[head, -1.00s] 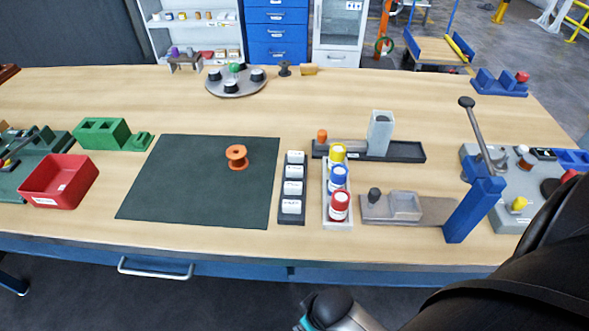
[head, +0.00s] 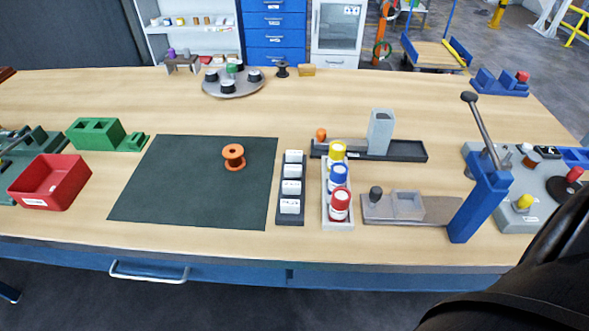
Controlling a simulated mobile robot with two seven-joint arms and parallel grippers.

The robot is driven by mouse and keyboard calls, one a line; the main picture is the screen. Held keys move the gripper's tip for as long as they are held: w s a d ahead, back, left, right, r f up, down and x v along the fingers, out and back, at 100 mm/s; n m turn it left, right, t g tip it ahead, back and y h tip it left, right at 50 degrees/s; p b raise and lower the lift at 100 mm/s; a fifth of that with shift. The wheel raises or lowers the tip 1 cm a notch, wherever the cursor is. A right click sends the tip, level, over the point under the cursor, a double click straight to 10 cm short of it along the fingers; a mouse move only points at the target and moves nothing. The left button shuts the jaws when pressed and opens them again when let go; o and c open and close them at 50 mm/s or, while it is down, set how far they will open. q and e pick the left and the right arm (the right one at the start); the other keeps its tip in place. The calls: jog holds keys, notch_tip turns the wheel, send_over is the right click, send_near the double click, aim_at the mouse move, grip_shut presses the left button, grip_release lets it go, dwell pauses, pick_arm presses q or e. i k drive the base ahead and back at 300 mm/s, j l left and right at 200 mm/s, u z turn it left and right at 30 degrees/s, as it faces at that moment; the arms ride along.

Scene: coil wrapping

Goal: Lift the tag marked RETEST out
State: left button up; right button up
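Several white tags stand in a row in a dark rack (head: 290,221) just right of the green mat. The tags include a front one (head: 290,206), a second one (head: 291,187), a third one (head: 292,171) and a back one (head: 294,156). They carry small dark print too small to read, so I cannot tell which is marked RETEST. Neither of my grippers shows in the head view. Only a dark part of my arm is at the lower right.
An orange spool (head: 234,157) stands on the dark green mat (head: 165,195). A blue lever post (head: 480,205) rises farther right. The red bin (head: 50,182) is at left.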

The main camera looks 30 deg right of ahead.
aim_at(292, 156)
jog(key=i+z, duration=0.15)
jog(key=z, duration=0.2)
jog(key=i+l+z, duration=0.1)
jog(key=z, duration=0.3)
jog(key=i+z, duration=0.2)
jog(key=z, duration=0.15)
